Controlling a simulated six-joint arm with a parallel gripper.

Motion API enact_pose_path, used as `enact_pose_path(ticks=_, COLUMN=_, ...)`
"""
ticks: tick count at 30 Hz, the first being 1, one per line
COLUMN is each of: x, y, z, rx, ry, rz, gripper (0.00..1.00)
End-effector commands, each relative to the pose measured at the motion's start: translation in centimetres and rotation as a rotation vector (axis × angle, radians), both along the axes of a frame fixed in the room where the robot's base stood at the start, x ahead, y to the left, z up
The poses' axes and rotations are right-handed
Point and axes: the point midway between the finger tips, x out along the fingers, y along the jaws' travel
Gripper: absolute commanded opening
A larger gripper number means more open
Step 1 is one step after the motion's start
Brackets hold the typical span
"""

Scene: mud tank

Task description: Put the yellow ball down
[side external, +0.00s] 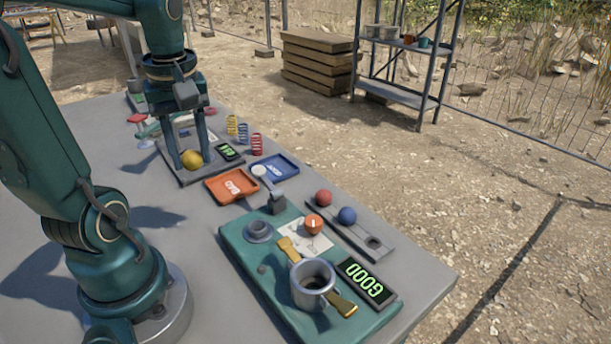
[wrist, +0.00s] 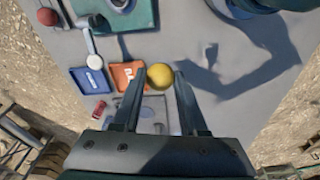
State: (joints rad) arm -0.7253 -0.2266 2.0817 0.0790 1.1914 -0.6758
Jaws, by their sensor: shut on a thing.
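The yellow ball (side external: 191,159) is between the fingertips of my gripper (side external: 190,162), which is shut on it. In the side view it is low over a grey plate (side external: 181,177) at the far part of the table; I cannot tell whether it touches the plate. In the wrist view the yellow ball (wrist: 160,76) sits between the two finger ends of my gripper (wrist: 157,78). The orange tray (side external: 245,194) marked BAD and the blue tray (side external: 291,170) are beside the grey plate, with no balls in them.
Yellow, blue and red springs (side external: 257,144) stand behind the trays. A small display (side external: 228,152) is by the plate. Red (side external: 324,197) and blue (side external: 347,215) balls sit on a rack.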

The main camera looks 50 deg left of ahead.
Motion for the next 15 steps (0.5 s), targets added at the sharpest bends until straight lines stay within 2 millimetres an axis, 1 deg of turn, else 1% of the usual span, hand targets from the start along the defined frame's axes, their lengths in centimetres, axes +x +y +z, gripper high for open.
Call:
enact_pose_path(ticks=5, x=-0.6, y=0.8, z=0.6, rx=0.000, ry=0.000, rz=-0.005, gripper=0.00)
enact_pose_path(ticks=8, x=-0.7, y=0.9, z=0.7, rx=-0.002, ry=0.002, rz=-0.051, gripper=0.00)
enact_pose_path(ticks=11, x=-0.6, y=1.0, z=1.0, rx=-0.003, ry=0.005, rz=-0.156, gripper=0.00)
enact_pose_path(ticks=15, x=0.7, y=2.0, z=2.3, rx=-0.005, ry=0.008, rz=-0.385, gripper=0.00)
